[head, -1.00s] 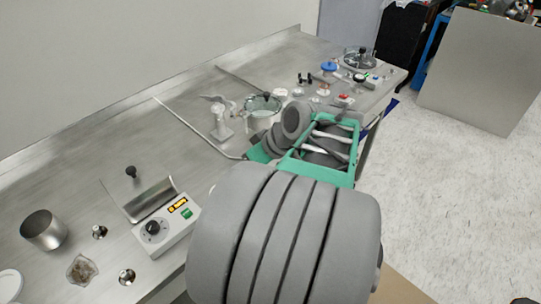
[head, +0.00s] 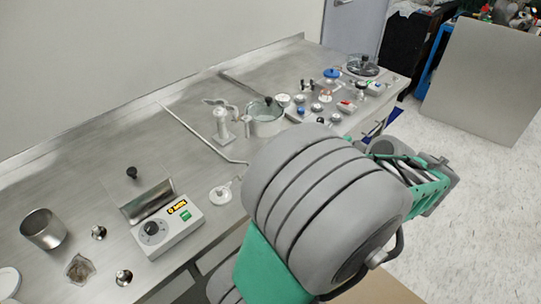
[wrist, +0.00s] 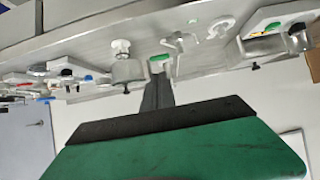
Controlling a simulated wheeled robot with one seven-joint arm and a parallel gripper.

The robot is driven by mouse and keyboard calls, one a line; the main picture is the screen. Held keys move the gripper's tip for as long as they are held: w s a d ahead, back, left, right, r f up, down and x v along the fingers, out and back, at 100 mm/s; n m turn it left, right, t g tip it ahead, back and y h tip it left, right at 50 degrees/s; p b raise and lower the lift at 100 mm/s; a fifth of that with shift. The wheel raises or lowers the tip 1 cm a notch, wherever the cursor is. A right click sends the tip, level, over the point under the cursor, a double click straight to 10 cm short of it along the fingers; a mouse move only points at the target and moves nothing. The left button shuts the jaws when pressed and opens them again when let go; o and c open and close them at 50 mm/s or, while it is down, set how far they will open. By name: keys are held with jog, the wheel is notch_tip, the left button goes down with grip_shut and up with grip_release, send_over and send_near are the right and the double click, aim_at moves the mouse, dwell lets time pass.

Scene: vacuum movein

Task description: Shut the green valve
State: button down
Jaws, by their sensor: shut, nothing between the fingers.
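In the wrist view, my gripper (wrist: 157,88) shows as a wide green body with dark shut fingers and nothing between them. A small green piece (wrist: 157,64) lies just beyond the fingertips, partly hidden by them. It may be the green valve, but its shape is too small to tell, and I cannot tell whether the fingers touch it. In the head view, no green valve can be made out, and my own arm covers the front edge of the counter. My gripper's fingers do not show clearly there.
A steel counter (head: 90,150) runs along the wall. It holds a control box (head: 165,228) with a green button, a steel cup (head: 43,229), a glass-lidded pot (head: 266,118), and small knobs and a blue-topped piece (head: 331,74) farther back. Open floor (head: 470,200) lies right.

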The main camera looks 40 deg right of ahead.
jog(key=x, duration=1.2)
jog(key=shift+w+f+p, duration=0.25)
jog(key=shift+w+p, duration=0.1)
jog(key=shift+a, duration=0.25)
jog(key=shift+d, duration=0.1)
jog(key=shift+w+d+n+y, duration=0.1)
jog(key=shift+d+n+y, duration=0.15)
jog(key=shift+n+y, duration=0.05)
